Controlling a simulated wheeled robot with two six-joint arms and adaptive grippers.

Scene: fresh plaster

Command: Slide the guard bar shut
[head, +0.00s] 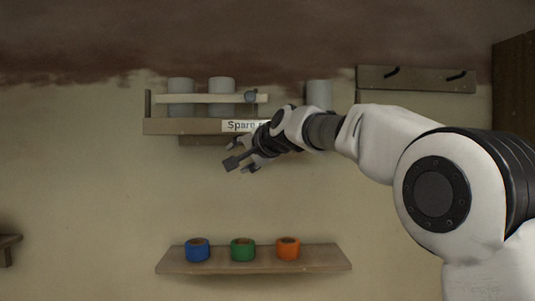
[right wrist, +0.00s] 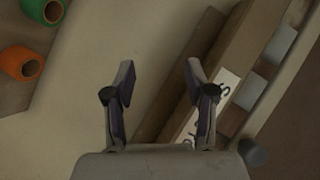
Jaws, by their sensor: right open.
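The guard bar (head: 210,98) is a pale strip across the front of the upper wall shelf (head: 185,126), with a round grey knob (head: 251,96) near its right end. The bar spans the shelf's left part, and its right end stops short of a grey cylinder. In the right wrist view the bar (right wrist: 284,50) runs diagonally at right, with the dark knob (right wrist: 252,152) at lower right. My right gripper (head: 240,163) is open and empty, below and left of the knob, apart from it. It also shows in the wrist view (right wrist: 158,75). My left gripper is not in view.
Two grey cylinders (head: 221,84) stand behind the bar; another (head: 318,94) stands further right. My arm hides the shelf's right part and some of its label (head: 238,126). A lower shelf (head: 325,260) holds blue, green and orange rolls. A hook rail (head: 420,84) is upper right.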

